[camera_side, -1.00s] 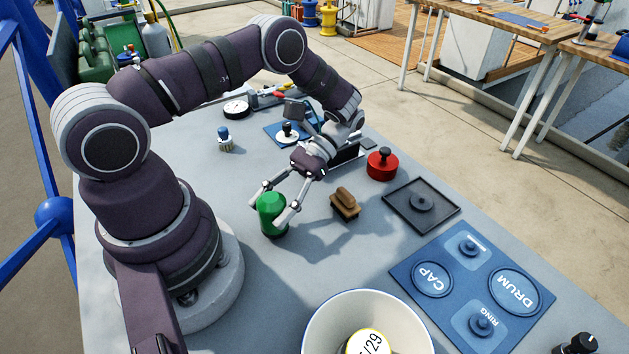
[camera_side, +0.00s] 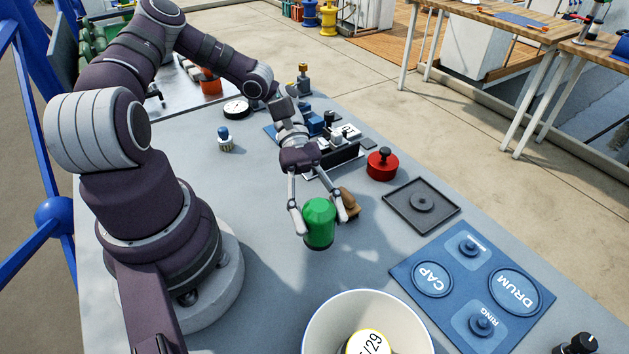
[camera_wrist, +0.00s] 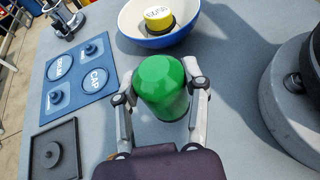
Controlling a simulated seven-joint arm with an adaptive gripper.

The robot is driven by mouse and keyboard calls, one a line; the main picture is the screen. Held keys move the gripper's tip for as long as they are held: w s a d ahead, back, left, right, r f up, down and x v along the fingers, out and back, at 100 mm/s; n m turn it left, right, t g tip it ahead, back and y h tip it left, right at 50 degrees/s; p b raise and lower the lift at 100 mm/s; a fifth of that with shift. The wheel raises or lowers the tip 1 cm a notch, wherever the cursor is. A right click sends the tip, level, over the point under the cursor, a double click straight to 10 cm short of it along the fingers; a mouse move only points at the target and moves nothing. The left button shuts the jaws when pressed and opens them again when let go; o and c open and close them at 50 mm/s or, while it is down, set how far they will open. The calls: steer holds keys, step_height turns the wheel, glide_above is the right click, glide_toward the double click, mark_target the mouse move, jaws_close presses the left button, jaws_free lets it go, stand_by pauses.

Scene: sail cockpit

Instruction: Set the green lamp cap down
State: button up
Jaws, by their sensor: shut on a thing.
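The green lamp cap (camera_side: 319,222) is upright, with a domed top and a dark lower rim. My gripper (camera_side: 319,219) is shut on it, one finger on each side. The cap also shows between the fingers in the wrist view (camera_wrist: 161,86). I cannot tell for sure whether its base touches the table or hangs just above it. The blue mat (camera_side: 400,262) with places marked CAP, DRUM and RING lies to the right of the cap; the round CAP place (camera_side: 432,279) is empty.
A brown wooden block (camera_side: 349,204) is close behind the right finger. A white bowl (camera_side: 318,318) with a yellow-topped item stands in front. A black tray (camera_side: 396,200) and a red lidded pot (camera_side: 382,165) are at the right. Table between cap and mat is clear.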

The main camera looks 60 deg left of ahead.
steer(key=w+d, duration=0.1)
steer(key=w, duration=0.1)
steer(key=w+d, duration=0.1)
steer(key=w, duration=0.2)
steer(key=w+d, duration=0.1)
steer(key=w, duration=0.1)
steer(key=shift+w+f, duration=0.3)
steer(key=shift+w, duration=0.1)
steer(key=f, duration=0.3)
steer(key=shift+w+f, duration=0.3)
steer(key=o, duration=1.2)
